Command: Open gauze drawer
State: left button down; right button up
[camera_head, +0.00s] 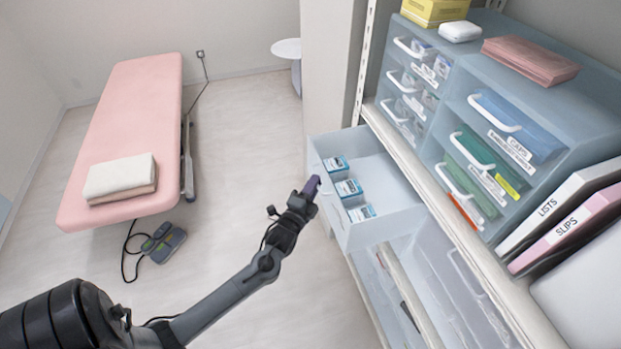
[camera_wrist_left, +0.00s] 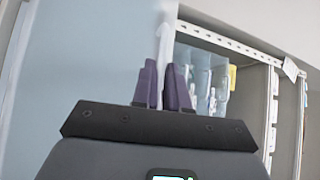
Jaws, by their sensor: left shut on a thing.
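A pale blue-white drawer (camera_head: 345,238) stands pulled out from the shelf unit below the counter. Three small blue-and-white packs (camera_head: 348,188) lie in it, too small to read. My left gripper (camera_head: 313,185) is at the outer side of the drawer's front, its purple fingers closed there. In the left wrist view the fingers (camera_wrist_left: 165,88) are shut on the white handle (camera_wrist_left: 166,45), beside the pale blue drawer front (camera_wrist_left: 70,70). In the head view the handle is hidden by the gripper. My right gripper is in neither view.
Clear-fronted drawer boxes (camera_head: 590,95) with white handles stand on the counter, with binders (camera_head: 560,215) beside them. More clear drawers (camera_head: 450,285) sit below the open one. A pink treatment bed (camera_head: 130,120) stands at left; the floor between is mostly free.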

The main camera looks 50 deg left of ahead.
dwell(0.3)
pick_arm(q)
jog(key=c, duration=1.2)
grip_release()
jog(key=shift+s, duration=0.1)
jog(key=v, duration=1)
jog(key=shift+s+p, duration=0.35)
jog(key=shift+p, duration=0.1)
jog(key=shift+d+f, duration=0.1)
